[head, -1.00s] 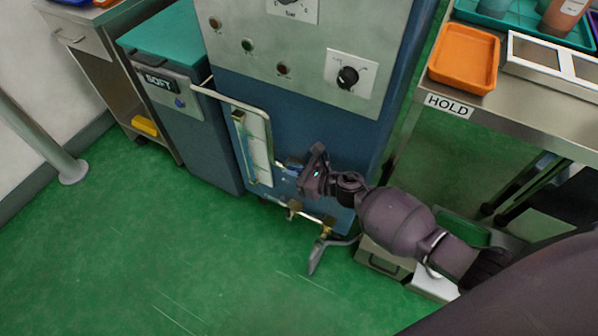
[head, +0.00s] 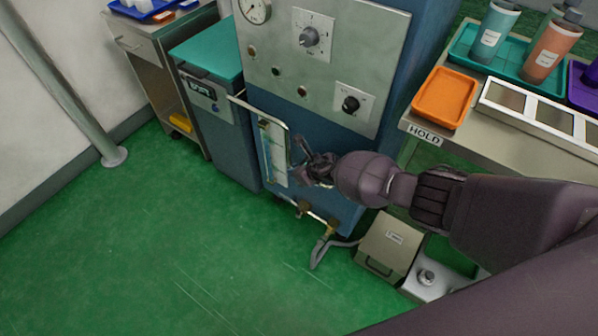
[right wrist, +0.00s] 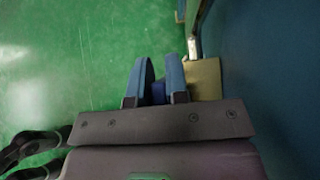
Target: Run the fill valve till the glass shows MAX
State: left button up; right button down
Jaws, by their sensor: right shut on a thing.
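The sight glass (head: 268,150) is a tall tube with brass ends on a pale plate, on the lower front of the blue machine (head: 325,125). Its level and any MAX mark are too small to read. My right gripper (head: 300,168) is just right of the glass. In the right wrist view its two blue fingers (right wrist: 160,70) are shut on a small dark blue piece (right wrist: 158,92), which looks like the fill valve's handle. The valve body is mostly hidden by the gripper in the head view. A brass-coloured block (right wrist: 203,78) is beside the fingers. My left gripper is not in view.
Brass pipework (head: 303,208) and a grey hose (head: 318,252) hang below the glass. A metal guard bar (head: 262,112) runs past its top. A beige box (head: 388,243) stands on the floor to the right. The green floor in front is clear.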

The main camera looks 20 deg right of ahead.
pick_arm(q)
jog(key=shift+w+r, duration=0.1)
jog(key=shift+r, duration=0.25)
pick_arm(e)
jog(key=shift+w+g, duration=0.15)
jog(key=shift+g, duration=0.15)
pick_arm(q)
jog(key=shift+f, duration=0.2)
pick_arm(e)
jog(key=shift+f+h, duration=0.1)
jog(key=shift+h, duration=0.2)
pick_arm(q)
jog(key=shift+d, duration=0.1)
pick_arm(e)
jog(key=c, duration=1.1)
grip_release()
jog(key=shift+a, duration=0.1)
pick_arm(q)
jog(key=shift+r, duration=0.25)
pick_arm(e)
jog(key=shift+r+p, duration=0.3)
jog(key=shift+p, duration=0.1)
pick_arm(q)
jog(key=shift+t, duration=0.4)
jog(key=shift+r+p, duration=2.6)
jog(key=shift+p, duration=0.55)
pick_arm(e)
jog(key=shift+v, duration=5.2)
